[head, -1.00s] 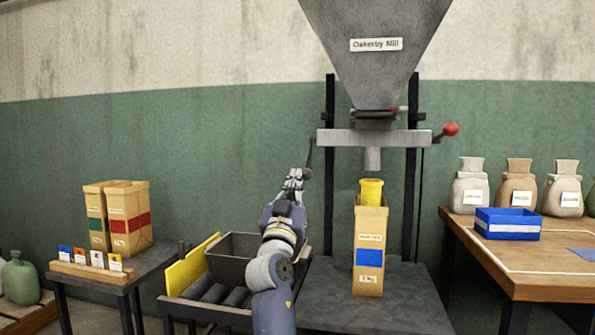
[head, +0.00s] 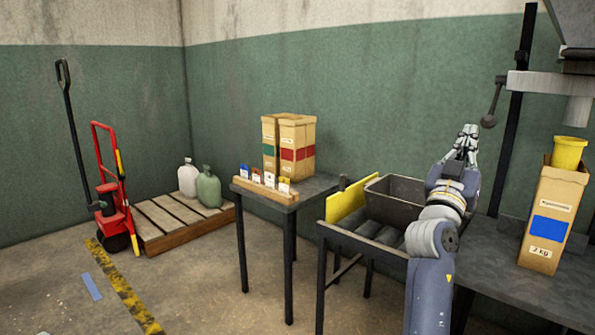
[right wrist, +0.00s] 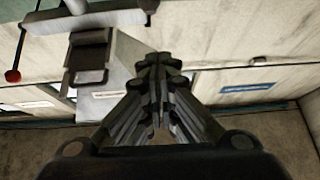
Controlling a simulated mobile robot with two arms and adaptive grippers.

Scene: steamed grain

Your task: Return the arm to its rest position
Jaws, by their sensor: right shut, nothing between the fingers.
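My right arm rises from the bottom right of the head view. Its gripper (head: 468,135) points up, in front of the green wall and beside the mill frame's dark post and lever. In the right wrist view the fingers (right wrist: 158,95) are together with nothing between them. The mill's underside shows behind them there. My left gripper does not show in either current view.
A grey bin (head: 393,203) stands on a roller stand, left of my right arm. A box with a blue label (head: 551,215) and yellow top stands on the dark table to the right. Several cards and boxes (head: 297,148) sit on a small table. A pallet (head: 180,222) and red hand truck (head: 113,205) are at left.

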